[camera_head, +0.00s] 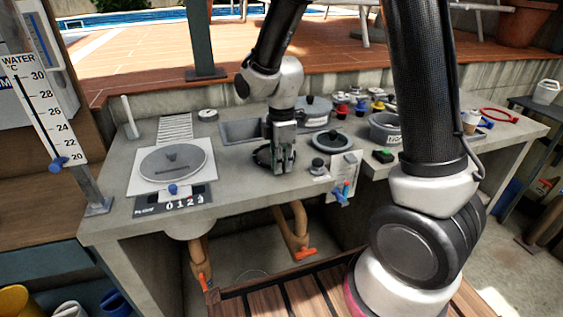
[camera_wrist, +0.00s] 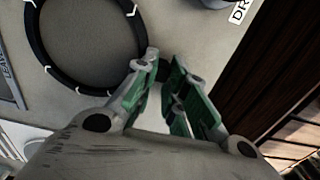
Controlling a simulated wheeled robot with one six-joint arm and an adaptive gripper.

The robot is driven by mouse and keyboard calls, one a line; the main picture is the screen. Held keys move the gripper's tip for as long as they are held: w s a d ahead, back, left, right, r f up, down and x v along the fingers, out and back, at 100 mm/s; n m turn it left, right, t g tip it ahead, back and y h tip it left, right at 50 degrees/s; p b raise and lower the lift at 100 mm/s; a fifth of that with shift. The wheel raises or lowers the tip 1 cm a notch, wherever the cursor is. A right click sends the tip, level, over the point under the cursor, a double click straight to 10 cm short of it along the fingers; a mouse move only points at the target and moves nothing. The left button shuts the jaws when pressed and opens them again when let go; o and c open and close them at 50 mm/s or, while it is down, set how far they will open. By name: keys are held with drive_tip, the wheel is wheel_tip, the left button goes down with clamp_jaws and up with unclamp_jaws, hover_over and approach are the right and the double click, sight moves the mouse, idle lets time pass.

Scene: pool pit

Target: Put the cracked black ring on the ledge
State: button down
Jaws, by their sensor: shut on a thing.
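The black ring with pale crack-like marks (camera_wrist: 32,48) fills the upper left of the wrist view.
A round grey lid (camera_head: 172,162) on a white plate lies left. Counter front left of the ring is clear.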

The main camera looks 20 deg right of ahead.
drive_tip(key=shift+f, duration=0.1)
drive_tip(key=c, duration=1.5)
unclamp_jaws()
drive_tip(key=shift+o, duration=0.2)
wheel_tip(320, 180, up, 12)
drive_tip(key=s+d+r+m+t, duration=0.2)
drive_tip(key=s+d+r+m, duration=0.2)
drive_tip(key=s+d+m, duration=0.3)
drive_tip(key=s+d+r+m+t, duration=0.2)
drive_tip(key=s+d+r+m, duration=0.2)
drive_tip(key=s+d+m, duration=0.4)
drive_tip(key=s+m, duration=0.3)
drive_tip(key=s, duration=0.1)
drive_tip(key=shift+d+r, duration=0.2)
drive_tip(key=shift+r, duration=0.05)
drive_tip(key=shift+s, duration=0.1)
